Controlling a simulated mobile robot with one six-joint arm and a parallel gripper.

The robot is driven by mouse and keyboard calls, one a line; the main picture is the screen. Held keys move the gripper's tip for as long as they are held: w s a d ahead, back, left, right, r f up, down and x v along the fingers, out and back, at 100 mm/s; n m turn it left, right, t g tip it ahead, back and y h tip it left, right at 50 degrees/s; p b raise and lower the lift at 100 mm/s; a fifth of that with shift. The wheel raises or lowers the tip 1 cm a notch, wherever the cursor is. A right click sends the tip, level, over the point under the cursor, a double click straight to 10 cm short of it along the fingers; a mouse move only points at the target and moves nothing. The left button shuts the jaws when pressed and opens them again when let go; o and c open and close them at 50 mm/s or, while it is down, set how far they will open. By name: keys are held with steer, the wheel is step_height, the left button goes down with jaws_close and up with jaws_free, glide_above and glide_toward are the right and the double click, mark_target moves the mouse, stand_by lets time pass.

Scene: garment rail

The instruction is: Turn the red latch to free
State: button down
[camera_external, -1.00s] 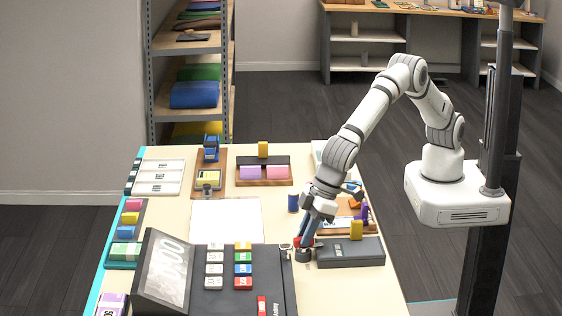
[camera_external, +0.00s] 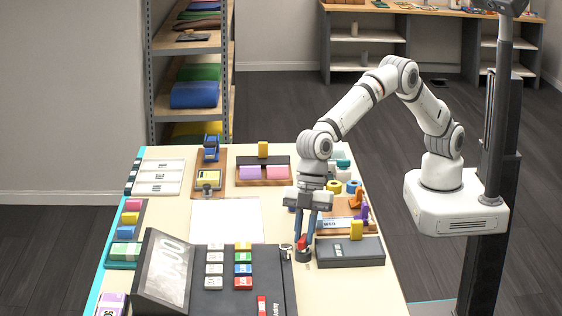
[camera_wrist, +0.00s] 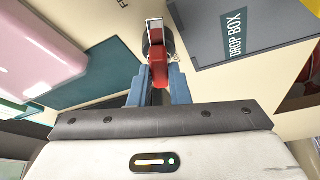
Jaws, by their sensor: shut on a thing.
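The red latch (camera_external: 302,243) sits on a dark round base (camera_external: 303,255) on the table, between the register and a grey box. In the wrist view the red latch (camera_wrist: 158,68) lies between the two blue fingers of my gripper (camera_wrist: 155,85), and a white-and-red end sticks out above them. My gripper (camera_external: 304,240) points down from above and is shut on the latch.
The black register (camera_external: 265,262) with coloured keys is close on the left. A wooden tray (camera_external: 325,226) with small items lies behind. A white sheet (camera_external: 227,220) lies back left.

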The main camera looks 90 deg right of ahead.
steer(key=shift+w+n+g+b, duration=0.15)
steer(key=shift+n+g+b, duration=0.5)
steer(key=shift+n, duration=1.35)
steer(key=c, duration=1.4)
jaws_free()
steer(key=shift+o, duration=0.2)
steer(key=v, duration=0.7)
steer(key=shift+d+r, duration=0.3)
steer(key=shift+r, duration=0.05)
steer(key=shift+w, duration=0.1)
